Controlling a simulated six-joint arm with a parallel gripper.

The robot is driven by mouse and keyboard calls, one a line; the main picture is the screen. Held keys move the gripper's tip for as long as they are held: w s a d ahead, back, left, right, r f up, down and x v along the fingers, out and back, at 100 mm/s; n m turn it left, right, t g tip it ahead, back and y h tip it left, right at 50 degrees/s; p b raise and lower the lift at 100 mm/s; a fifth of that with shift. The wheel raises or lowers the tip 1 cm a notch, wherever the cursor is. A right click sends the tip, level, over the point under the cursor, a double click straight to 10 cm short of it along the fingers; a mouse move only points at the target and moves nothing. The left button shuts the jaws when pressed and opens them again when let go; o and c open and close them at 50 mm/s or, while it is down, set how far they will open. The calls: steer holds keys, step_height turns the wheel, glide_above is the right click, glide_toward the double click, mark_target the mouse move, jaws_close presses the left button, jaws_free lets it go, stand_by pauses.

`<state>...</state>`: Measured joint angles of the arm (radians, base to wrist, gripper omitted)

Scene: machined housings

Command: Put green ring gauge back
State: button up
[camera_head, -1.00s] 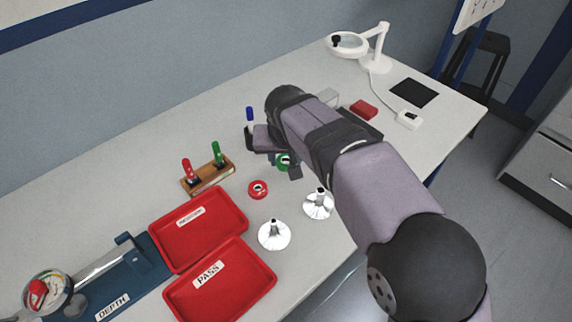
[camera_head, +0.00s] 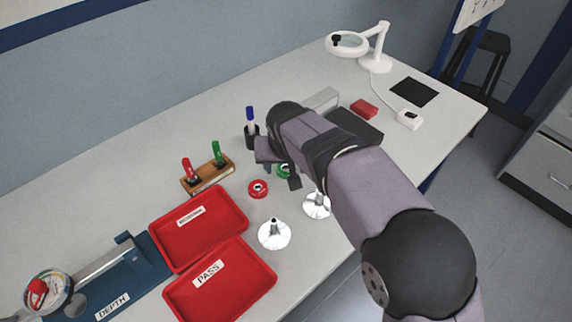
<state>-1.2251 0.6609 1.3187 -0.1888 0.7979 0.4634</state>
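The green ring gauge (camera_head: 284,171) shows between the dark fingers of my gripper (camera_head: 279,172), partly covered by them. It has shifted together with the gripper, which appears shut on it. The finger contact is small and partly hidden, and I cannot tell how high the ring is above the table. A red ring gauge (camera_head: 258,189) lies on the table to the lower left of the gripper.
Two shiny conical stands (camera_head: 274,234) (camera_head: 317,205) are in front, the right one partly behind my arm. A wooden rack (camera_head: 208,177) with red and green plug gauges stands left. A dark cup (camera_head: 251,137) holds a blue-capped marker behind. Red trays (camera_head: 242,213) (camera_head: 269,281) lie front left.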

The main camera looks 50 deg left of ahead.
steer(key=shift+r, duration=0.4)
steer(key=v, duration=1.1)
steer(key=shift+r+b, duration=0.25)
steer(key=shift+b, duration=0.05)
steer(key=shift+s, duration=0.15)
steer(key=w+d+f+m+h, duration=0.1)
steer(key=w+d+f+m, duration=0.3)
steer(key=d, duration=0.6)
steer(key=w+d+f+n+h, duration=0.15)
steer(key=w+d, duration=0.35)
steer(key=d, duration=0.5)
steer(key=w+d+f+m+h, duration=0.1)
steer(key=w+d+f+m, duration=0.3)
steer(key=d, duration=0.6)
steer(key=s+d+f+m+g, duration=0.1)
steer(key=s+d+f, duration=0.1)
steer(key=d, duration=0.5)
steer(key=s+d+f+m+g, duration=0.1)
steer(key=s+d+f, duration=0.2)
steer(key=s+d, duration=0.2)
steer(key=s+d+f+m+g, duration=0.1)
steer(key=s+d, duration=0.3)
steer(key=d, duration=0.5)
steer(key=shift+d+f, duration=0.15)
steer(key=shift+f, duration=0.65)
